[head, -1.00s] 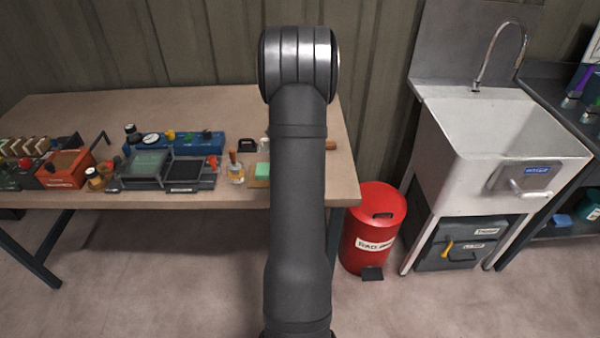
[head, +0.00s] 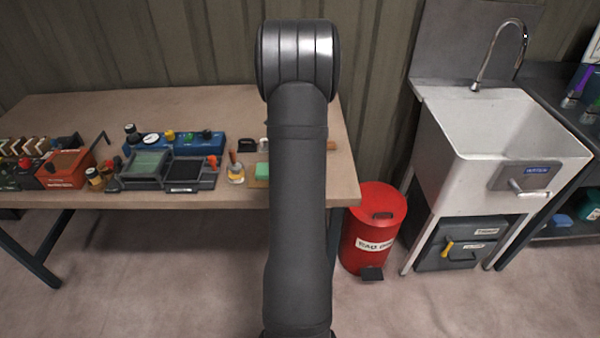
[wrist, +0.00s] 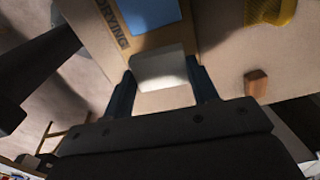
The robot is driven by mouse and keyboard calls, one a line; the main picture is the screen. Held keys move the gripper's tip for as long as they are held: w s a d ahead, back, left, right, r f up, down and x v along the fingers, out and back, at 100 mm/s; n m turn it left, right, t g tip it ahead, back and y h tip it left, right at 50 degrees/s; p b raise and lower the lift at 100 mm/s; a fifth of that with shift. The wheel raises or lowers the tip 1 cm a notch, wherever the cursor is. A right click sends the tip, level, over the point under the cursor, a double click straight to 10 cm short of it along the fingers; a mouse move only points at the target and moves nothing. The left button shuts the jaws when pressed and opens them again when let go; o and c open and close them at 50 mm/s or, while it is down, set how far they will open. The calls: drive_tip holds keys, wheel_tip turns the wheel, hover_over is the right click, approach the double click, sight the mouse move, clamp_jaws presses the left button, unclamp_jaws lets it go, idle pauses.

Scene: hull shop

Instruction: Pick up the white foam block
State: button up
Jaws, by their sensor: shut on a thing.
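The white foam block (wrist: 160,72) shows in the wrist view between the two dark fingers of my gripper (wrist: 163,78). My gripper is shut on it, one finger on either side. In the head view my own arm hides both the gripper and the block. I cannot tell the exact height of the block above the bench.
A red bin (head: 372,228) and a white sink (head: 500,130) stand to the right. A wooden piece (wrist: 256,83) lies near the gripper.

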drive_tip(key=shift+r, duration=1.9)
drive_tip(key=shift+a, duration=0.1)
